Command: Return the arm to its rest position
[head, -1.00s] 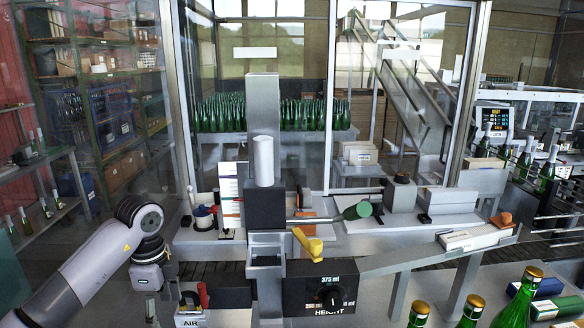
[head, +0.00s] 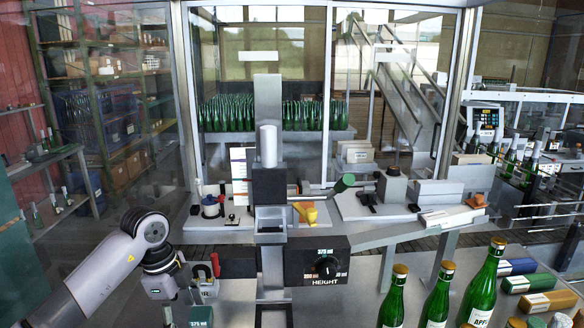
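My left arm comes in from the lower left, bent at the elbow. Its gripper (head: 168,318) points down at the bottom edge, left of the capsuling machine's grey column (head: 268,105). Only a thin part of the fingers shows, so I cannot tell open from shut. No held thing shows. My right arm and gripper are not in view. The machine has a black HEIGHT dial box (head: 305,262), a green-knobbed lever (head: 344,183) and a yellow handle (head: 309,212).
A red-handled AIR valve (head: 215,265) stands close to the right of my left gripper. Glass panels enclose the back. A shelf rack (head: 100,100) is at the left.

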